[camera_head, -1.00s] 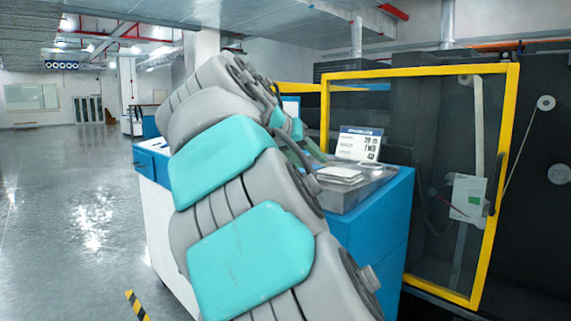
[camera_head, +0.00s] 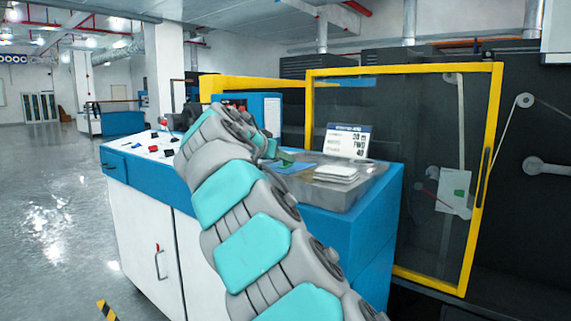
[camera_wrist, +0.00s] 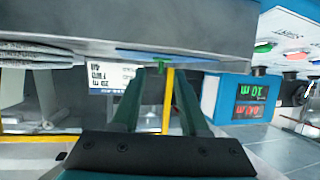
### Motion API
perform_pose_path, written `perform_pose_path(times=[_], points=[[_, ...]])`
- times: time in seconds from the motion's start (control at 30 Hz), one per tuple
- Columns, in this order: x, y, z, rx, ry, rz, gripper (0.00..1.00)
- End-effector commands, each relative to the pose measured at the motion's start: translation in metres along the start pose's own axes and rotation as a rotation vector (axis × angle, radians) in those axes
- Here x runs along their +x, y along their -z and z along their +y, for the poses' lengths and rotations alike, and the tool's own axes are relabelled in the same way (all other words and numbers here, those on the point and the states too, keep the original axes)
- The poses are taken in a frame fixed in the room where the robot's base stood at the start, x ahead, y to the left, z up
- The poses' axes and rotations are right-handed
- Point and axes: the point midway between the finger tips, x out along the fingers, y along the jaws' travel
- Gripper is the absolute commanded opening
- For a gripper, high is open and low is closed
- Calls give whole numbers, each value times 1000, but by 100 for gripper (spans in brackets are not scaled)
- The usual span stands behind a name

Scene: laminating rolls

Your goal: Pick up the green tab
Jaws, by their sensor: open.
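A small bright green tab (camera_wrist: 160,65) shows in the wrist view, at the edge of a flat blue piece (camera_wrist: 185,59) by the grey tray. My gripper (camera_wrist: 160,80) is open, and its two dark teal fingers point toward the tab. The tab appears between the fingertips; I cannot tell whether they touch it. In the head view, my arm reaches over the blue cabinet to the grey tray (camera_head: 345,193), and my gripper (camera_head: 282,156) is small near the blue piece (camera_head: 296,168). The tab cannot be made out there.
A white stack (camera_head: 337,172) and a sign card (camera_head: 347,142) are at the tray. The wrist view is upside down, with a control box and red and green displays (camera_wrist: 250,102) close at right. A yellow-framed window (camera_head: 485,180) stands to the right. Small items lie on the white counter (camera_head: 140,146).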

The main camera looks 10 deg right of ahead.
Motion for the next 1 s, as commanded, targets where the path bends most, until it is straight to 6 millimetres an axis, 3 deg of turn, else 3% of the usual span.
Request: perform_pose_path(times=[0.13,0.37,0.73,1.0], points=[[16,2,0,-1,0,1,44],[18,1,0,0,1,2,43],[18,1,0,0,2,2,1],[18,1,0,0,2,2,0]])
